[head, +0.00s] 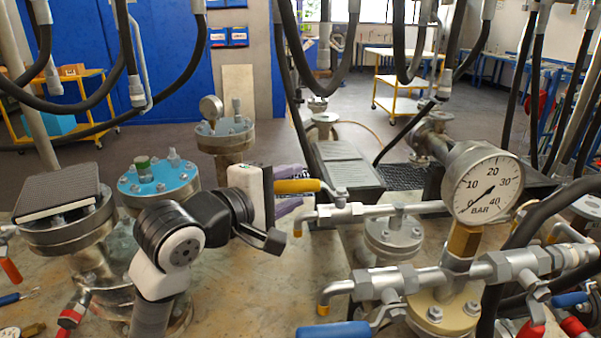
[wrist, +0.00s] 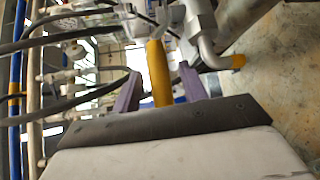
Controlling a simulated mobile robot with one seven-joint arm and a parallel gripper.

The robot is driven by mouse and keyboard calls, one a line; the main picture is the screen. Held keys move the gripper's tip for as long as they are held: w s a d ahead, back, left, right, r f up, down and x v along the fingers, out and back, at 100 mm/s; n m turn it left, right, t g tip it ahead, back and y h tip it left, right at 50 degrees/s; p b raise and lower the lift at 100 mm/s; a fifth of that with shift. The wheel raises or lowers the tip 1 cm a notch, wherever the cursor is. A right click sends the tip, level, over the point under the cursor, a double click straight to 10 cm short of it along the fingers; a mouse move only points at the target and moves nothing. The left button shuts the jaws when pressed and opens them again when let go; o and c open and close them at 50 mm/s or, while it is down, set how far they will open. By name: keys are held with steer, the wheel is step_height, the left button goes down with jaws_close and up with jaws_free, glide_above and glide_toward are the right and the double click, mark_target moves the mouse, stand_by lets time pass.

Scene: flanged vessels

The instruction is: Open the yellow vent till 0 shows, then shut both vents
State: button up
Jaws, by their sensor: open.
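The yellow vent handle (head: 297,186) points left from a valve on the upper side pipe (head: 345,213). My gripper (head: 291,190) is at the handle's free end, jaws open. In the wrist view the yellow handle (wrist: 157,72) lies between the two purple fingers of my gripper (wrist: 158,75), with a gap on each side. The blue handle (head: 334,330) of the lower vent lies at the bottom edge, below its bent outlet (head: 323,306). The gauge (head: 483,193) reads in BAR; its needle slants from lower left, near 0, to upper right. The exact reading is hard to tell.
A blue-topped flanged vessel (head: 158,178) and a smaller gauge vessel (head: 225,135) stand left, close to my arm. Black hoses (head: 340,60) hang at the back. Another flanged vessel (head: 393,235) stands under the upper pipe. The bench (head: 250,285) between is mostly clear.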

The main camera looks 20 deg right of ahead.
steer(key=shift+p+x, duration=0.35)
steer(key=shift+x, duration=1.15)
steer(key=shift+c, duration=0.2)
jaws_close()
